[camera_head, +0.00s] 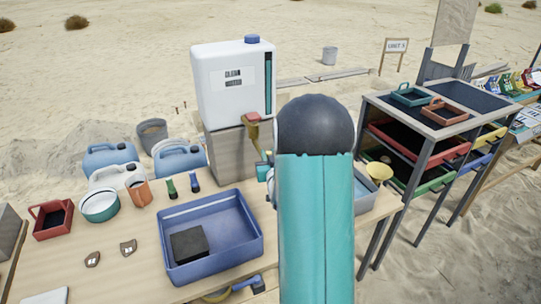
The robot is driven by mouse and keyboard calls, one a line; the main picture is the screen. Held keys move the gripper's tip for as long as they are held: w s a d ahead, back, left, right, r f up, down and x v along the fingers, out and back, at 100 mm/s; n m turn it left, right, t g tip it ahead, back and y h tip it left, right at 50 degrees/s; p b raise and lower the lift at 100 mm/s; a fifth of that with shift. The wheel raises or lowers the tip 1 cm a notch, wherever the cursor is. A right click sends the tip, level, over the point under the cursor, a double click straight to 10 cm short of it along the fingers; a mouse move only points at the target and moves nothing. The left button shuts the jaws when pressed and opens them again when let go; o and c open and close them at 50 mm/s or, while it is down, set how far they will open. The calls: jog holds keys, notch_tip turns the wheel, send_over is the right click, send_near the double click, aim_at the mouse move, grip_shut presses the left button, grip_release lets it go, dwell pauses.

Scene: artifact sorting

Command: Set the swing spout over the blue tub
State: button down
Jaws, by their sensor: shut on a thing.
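The blue tub (256,246) stands on the table, left of my arm, with a dark block (189,244) in its near left part. The white water tank (231,88) stands on a grey block behind it. The brass swing spout (253,133), with a red top, comes off the tank's lower right and runs down toward my gripper. My gripper (262,169) is small and partly hidden beside my teal arm; it is shut on the spout, around its lower end. The spout's outlet is hidden, so I cannot tell what it points over.
Bottles, a teal-rimmed bowl (100,206) and a red tray (52,219) stand on the table's left. A second, grey-blue tub (366,196) is partly behind my arm. A shelf rack (437,128) with coloured trays stands right. The table's front left is mostly clear.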

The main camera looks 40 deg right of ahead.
jog(key=w+a+m+g+h, duration=0.2)
jog(key=w+a+h, duration=0.1)
jog(key=w+a, duration=0.6)
jog(key=shift+w+a, duration=0.15)
dwell(0.4)
dwell(0.4)
jog(key=c, duration=1.3)
grip_release()
jog(key=shift+c, duration=0.2)
